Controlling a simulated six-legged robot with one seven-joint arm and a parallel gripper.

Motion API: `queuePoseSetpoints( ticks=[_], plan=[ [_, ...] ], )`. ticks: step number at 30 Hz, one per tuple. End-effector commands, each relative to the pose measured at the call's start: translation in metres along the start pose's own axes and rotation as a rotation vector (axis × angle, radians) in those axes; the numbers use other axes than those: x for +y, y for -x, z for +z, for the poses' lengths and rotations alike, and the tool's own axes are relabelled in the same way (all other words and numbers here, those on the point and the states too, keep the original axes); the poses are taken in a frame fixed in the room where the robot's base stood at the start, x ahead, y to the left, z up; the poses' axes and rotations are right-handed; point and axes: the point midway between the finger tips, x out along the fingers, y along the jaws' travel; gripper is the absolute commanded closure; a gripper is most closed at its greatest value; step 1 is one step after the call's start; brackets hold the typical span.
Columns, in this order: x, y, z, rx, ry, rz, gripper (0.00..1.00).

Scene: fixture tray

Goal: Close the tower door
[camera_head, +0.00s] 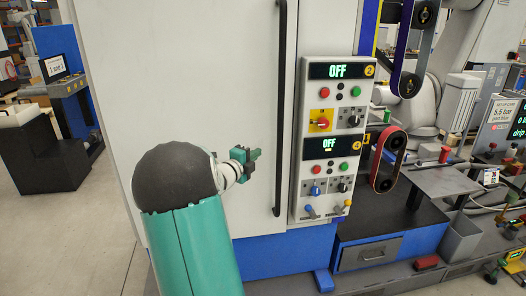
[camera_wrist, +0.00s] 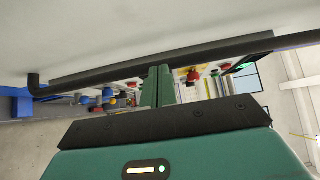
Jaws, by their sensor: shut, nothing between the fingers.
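The tower door (camera_head: 190,90) is a tall white panel in the head view. It carries a long black vertical handle (camera_head: 281,110) near its right side. My gripper (camera_head: 255,154) is in front of the white panel, just left of the handle. In the wrist view my gripper's green fingers (camera_wrist: 157,82) are together with nothing between them. Their tips reach the handle (camera_wrist: 220,48), which crosses the picture as a dark bar; I cannot tell whether they touch it. The door's white face (camera_wrist: 130,30) fills the top. I cannot tell how far the door stands open.
A control panel (camera_head: 327,150) with two OFF displays, buttons and knobs is right of the handle. Belt loops (camera_head: 388,160) and a grey drawer (camera_head: 368,253) are further right. A dark cabinet (camera_head: 45,150) stands at the left. Pale floor (camera_head: 60,240) is clear at lower left.

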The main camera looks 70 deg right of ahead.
Motion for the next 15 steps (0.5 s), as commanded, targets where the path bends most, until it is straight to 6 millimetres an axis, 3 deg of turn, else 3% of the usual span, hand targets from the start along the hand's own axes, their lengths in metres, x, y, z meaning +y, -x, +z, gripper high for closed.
queuePoseSetpoints(
  ticks=[6,15],
  plan=[
    [0.002,0.035,0.002,0.0,0.002,0.002,1.0],
    [0.003,0.047,0.0,0.003,0.002,0.002,1.0]
  ],
)
